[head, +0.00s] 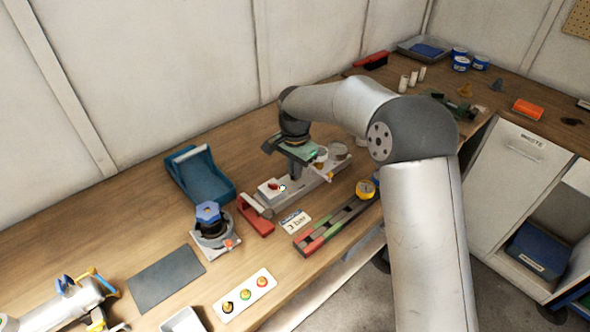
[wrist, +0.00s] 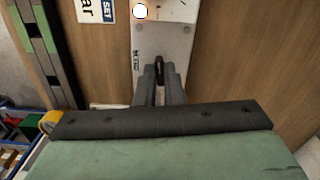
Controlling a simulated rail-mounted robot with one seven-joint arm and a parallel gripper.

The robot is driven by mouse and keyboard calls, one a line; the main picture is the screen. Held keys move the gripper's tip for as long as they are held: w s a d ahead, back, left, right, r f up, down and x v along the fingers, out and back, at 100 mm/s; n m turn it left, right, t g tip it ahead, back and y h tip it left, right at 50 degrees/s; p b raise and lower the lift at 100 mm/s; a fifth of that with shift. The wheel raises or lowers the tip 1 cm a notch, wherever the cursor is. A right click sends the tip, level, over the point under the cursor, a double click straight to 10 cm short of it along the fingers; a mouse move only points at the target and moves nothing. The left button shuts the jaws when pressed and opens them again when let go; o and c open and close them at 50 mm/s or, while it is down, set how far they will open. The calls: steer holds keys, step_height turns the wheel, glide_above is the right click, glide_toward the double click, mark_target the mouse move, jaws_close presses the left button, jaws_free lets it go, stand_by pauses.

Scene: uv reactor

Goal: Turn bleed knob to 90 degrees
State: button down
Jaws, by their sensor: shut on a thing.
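The bleed knob (wrist: 159,70) shows in the wrist view as a small dark upright piece on a light grey plate (wrist: 172,42), beside a small printed label. My gripper (wrist: 159,84) has its two grey fingers around the knob and is shut on it. The knob's turned angle cannot be read, since the fingers hide most of it. In the head view my gripper (head: 294,170) points down over the grey bench unit, behind its white block (head: 271,191) with a red knob. The bleed knob is hidden there.
A card marked "bar" (head: 294,221) and a red-green-grey strip (head: 325,234) lie in front of the unit. A red-handled piece (head: 256,217), a blue bin (head: 198,178) and a blue-topped valve (head: 210,228) stand left. Bare bench lies between the bin and wall.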

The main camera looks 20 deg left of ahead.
steer(key=n+b, duration=0.1)
steer(key=n, duration=1.1)
steer(key=shift+n+b, duration=0.3)
steer(key=shift+n, duration=1.8)
steer(key=c, duration=1.5)
jaws_free()
steer(key=shift+c, duration=0.2)
